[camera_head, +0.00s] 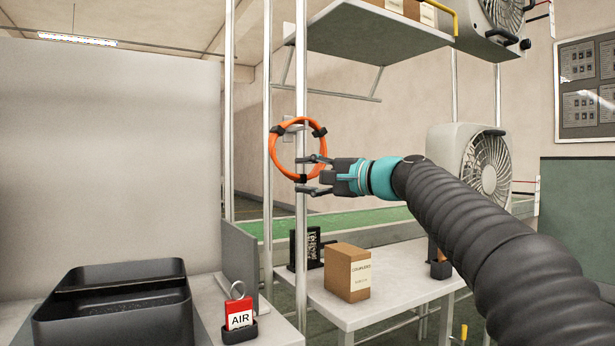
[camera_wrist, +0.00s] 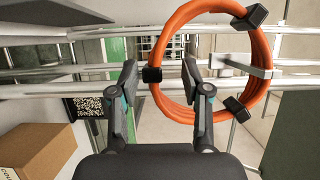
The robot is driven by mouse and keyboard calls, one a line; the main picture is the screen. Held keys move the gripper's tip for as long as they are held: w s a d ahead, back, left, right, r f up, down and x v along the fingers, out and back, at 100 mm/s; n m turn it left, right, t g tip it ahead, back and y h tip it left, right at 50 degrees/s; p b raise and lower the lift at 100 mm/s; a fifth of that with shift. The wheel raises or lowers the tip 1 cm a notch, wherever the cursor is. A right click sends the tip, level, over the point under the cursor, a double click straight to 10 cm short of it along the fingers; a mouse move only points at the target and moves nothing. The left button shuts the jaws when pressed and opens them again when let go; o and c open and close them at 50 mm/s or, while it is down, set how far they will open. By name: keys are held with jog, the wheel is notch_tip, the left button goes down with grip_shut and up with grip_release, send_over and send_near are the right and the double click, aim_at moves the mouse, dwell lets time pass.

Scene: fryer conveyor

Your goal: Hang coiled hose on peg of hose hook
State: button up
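The coiled hose (camera_head: 325,150) is an orange ring with black clips, upright in front of a metal post. It also shows in the wrist view (camera_wrist: 176,100). The hose hook (camera_head: 291,124) is a grey bracket on the post, at the top of the ring. In the wrist view the hook (camera_wrist: 240,66) shows across the ring's opening and far side. I cannot tell whether the coil's weight rests on the peg. My gripper (camera_head: 318,175) is open at the ring's lower side.
A cardboard box (camera_head: 348,272) and a dark patterned item (camera_head: 308,247) sit on the white table below. A black tray (camera_head: 115,315) and a red AIR tag (camera_head: 239,313) are at lower left. A shelf (camera_head: 375,35) hangs above; a fan (camera_head: 470,165) stands behind my arm.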

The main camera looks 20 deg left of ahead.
jog(key=v, duration=1.2)
notch_tip(320, 180, down, 12)
jog(key=w+d+h, duration=0.2)
jog(key=h, duration=0.2)
jog(key=s+d+f+n+h, duration=0.1)
jog(key=s+d+f+h, duration=0.2)
jog(key=f, duration=0.4)
jog(key=s+d+f+h, duration=0.2)
jog(key=s+d+f, duration=0.15)
jog(key=f, duration=0.35)
jog(key=s+d+f+n+h, duration=0.1)
jog(key=s+d+f+h, duration=0.1)
jog(key=s+d+f, duration=0.3)
jog(key=s+d+f+h, duration=0.3)
jog(key=s+d+f, duration=0.2)
jog(key=s, duration=0.6)
jog(key=s+d+f+n+h, duration=0.1)
jog(key=s+d+f+h, duration=0.2)
jog(key=s+d+f, duration=0.3)
jog(key=shift+s+d+n, duration=0.3)
jog(key=shift+s+d, duration=0.65)
jog(key=shift+d, duration=0.5)
